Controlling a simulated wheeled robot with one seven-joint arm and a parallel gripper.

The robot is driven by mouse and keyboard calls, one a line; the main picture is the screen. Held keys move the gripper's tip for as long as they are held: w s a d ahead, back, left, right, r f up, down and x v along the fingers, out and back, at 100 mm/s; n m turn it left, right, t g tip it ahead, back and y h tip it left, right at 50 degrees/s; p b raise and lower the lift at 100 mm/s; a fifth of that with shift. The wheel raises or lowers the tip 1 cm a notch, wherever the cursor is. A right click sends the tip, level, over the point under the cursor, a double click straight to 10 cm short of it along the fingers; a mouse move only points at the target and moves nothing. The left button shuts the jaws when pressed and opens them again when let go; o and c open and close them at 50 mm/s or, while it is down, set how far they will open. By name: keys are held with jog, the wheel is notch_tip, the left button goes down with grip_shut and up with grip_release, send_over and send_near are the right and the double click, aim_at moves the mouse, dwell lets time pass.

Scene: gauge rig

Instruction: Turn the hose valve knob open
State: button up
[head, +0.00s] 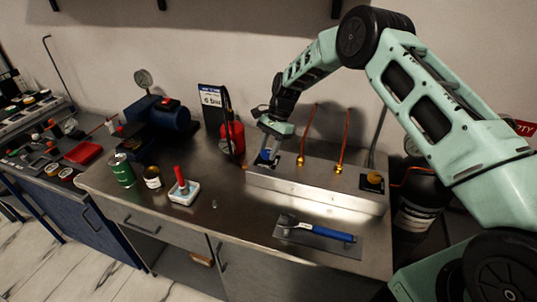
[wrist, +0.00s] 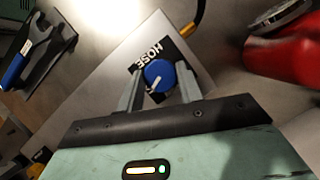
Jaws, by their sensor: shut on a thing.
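The blue hose valve knob (wrist: 159,75) sits on the metal manifold box, beside a black label (wrist: 150,54) reading HOSE. A light pointer line on the knob points to the lower left in the wrist view. My gripper (wrist: 160,84) is shut on the knob, with one finger on each side of it. In the head view my gripper (head: 268,155) reaches down to the left end of the manifold box (head: 318,187), and the knob is mostly hidden there by the fingers.
Two copper pipes (head: 308,135) rise from the manifold, with a yellow knob (head: 374,179) at its right end. A blue-handled wrench (head: 318,229) lies on a mat in front. A red bottle (head: 233,138) stands close left of my gripper.

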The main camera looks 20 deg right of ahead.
jog(key=n+b, duration=0.1)
jog(key=n, duration=0.1)
jog(key=n+g+h+b, duration=0.1)
jog(key=shift+w+a+f+n, duration=0.1)
jog(key=shift+w+f+n, duration=0.05)
jog(key=shift+n, duration=0.25)
jog(key=n+g+h+b, duration=0.1)
jog(key=n+b, duration=0.1)
jog(key=n, duration=0.1)
jog(key=shift+a+n, duration=0.1)
jog(key=shift+n, duration=0.2)
jog(key=n+h+b, duration=0.1)
jog(key=n, duration=0.2)
jog(key=shift+w+n, duration=0.1)
jog(key=shift+n, duration=0.2)
jog(key=shift+a+r+n+h+b, duration=0.15)
jog(key=shift+n+h, duration=0.25)
jog(key=shift+n, duration=0.4)
jog(key=shift+r+n+h+b, duration=0.15)
jog(key=shift+n+h, duration=0.25)
jog(key=shift+n, duration=0.4)
jog(key=o, duration=1)
jog(key=shift+f, duration=0.1)
